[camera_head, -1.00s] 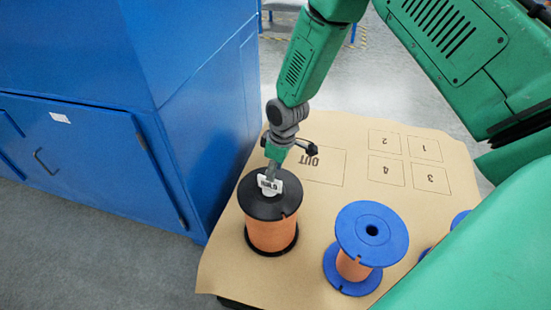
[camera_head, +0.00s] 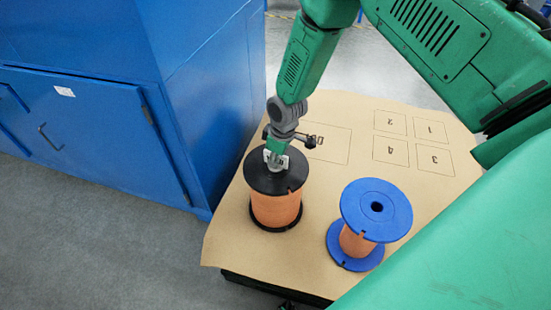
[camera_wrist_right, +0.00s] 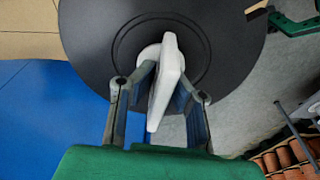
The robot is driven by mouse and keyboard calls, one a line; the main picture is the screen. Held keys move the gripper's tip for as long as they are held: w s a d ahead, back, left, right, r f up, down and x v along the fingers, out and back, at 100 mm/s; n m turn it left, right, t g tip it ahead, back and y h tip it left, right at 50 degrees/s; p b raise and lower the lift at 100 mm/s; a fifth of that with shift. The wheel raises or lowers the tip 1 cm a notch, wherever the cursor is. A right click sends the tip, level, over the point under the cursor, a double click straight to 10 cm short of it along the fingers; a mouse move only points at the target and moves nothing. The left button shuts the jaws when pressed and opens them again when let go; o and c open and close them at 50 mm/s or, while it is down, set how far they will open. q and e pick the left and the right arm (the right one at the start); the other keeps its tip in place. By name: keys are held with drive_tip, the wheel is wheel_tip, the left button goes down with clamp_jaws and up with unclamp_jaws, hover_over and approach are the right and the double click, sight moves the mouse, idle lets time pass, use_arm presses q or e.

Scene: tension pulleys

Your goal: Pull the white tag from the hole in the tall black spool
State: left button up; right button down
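The tall black spool (camera_head: 258,181), with black flanges and an orange winding, stands upright at the near left of the brown mat. Its black top also fills the upper part of the right wrist view (camera_wrist_right: 90,40). The white tag (camera_wrist_right: 168,72) stands up at the spool's centre, its round base over the hole, which is hidden. In the head view the tag (camera_head: 284,161) is partly covered. My left gripper is not in view.
A shorter spool with blue flanges (camera_head: 398,208) stands to the right on the mat (camera_head: 240,245). Numbered squares and an outlined box are printed farther back, with clear room there. A blue cabinet (camera_head: 95,140) stands close on the left.

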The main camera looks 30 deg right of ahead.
drive_tip(key=shift+w+a+r, duration=0.15)
drive_tip(key=shift+w+a, duration=0.05)
drive_tip(key=shift+a, duration=0.05)
drive_tip(key=shift+d+r, duration=0.15)
drive_tip(key=shift+d, duration=0.15)
drive_tip(key=shift+a+r+p, duration=0.2)
drive_tip(key=shift+r+p, duration=0.3)
drive_tip(key=shift+d+r+p, duration=0.15)
drive_tip(key=shift+r+p, duration=0.25)
drive_tip(key=shift+r+p, duration=0.4)
drive_tip(key=shift+r, duration=0.1)
drive_tip(key=shift+s+r+p, duration=0.1)
drive_tip(key=shift+r+p, duration=1.55)
drive_tip(key=shift+r, duration=0.3)
drive_tip(key=shift+f, duration=0.1)
